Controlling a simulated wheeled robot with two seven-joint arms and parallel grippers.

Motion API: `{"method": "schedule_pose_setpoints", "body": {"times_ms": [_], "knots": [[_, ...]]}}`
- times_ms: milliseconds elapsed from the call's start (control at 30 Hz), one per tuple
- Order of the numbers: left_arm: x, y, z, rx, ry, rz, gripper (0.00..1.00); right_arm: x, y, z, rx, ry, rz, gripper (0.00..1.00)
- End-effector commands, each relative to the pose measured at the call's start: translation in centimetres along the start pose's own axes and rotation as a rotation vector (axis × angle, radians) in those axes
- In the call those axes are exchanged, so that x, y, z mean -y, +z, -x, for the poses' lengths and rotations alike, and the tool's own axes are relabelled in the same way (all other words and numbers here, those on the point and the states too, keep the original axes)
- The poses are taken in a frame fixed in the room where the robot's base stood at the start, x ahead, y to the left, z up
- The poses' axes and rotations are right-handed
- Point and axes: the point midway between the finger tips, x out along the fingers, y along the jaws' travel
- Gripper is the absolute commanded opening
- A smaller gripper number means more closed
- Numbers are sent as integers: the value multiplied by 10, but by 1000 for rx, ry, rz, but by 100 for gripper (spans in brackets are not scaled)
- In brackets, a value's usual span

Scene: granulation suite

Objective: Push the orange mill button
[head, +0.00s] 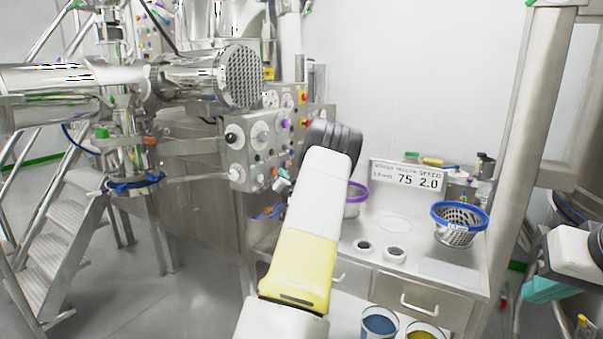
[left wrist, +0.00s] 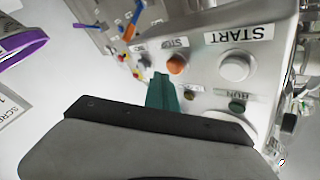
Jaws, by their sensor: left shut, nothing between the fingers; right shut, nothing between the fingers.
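The orange button (left wrist: 177,64) sits on a pale control panel (left wrist: 205,72) in the left wrist view, beside a small label that seems to read STOP upside down. My left gripper (left wrist: 162,77) shows there as shut teal fingers, with the tip just left of and below the orange button in the picture. A gap shows between them, but depth is hard to judge. I cannot pick out the orange button there. My right gripper (head: 543,290) is shut at the right edge.
A large white button (left wrist: 236,67) under a START label and a green RUN lamp (left wrist: 237,104) sit close to the orange button. The head view shows a knob panel (head: 262,140), a bench (head: 440,272) with a blue-rimmed basket (head: 458,235), and steps (head: 72,212).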

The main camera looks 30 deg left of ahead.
Motion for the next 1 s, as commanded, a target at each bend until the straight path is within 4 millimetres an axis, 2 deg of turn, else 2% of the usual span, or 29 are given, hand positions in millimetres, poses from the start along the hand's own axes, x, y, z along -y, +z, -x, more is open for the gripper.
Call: {"method": "schedule_pose_setpoints", "body": {"times_ms": [467, 1000], "knots": [[-4, -4, 5, -1, 2, 1, 0, 0, 0, 0, 0, 0, 0, 0], [-27, -26, 36, 0, 1, 1, 0, 0, 0, 0, 0, 0, 0, 0]]}}
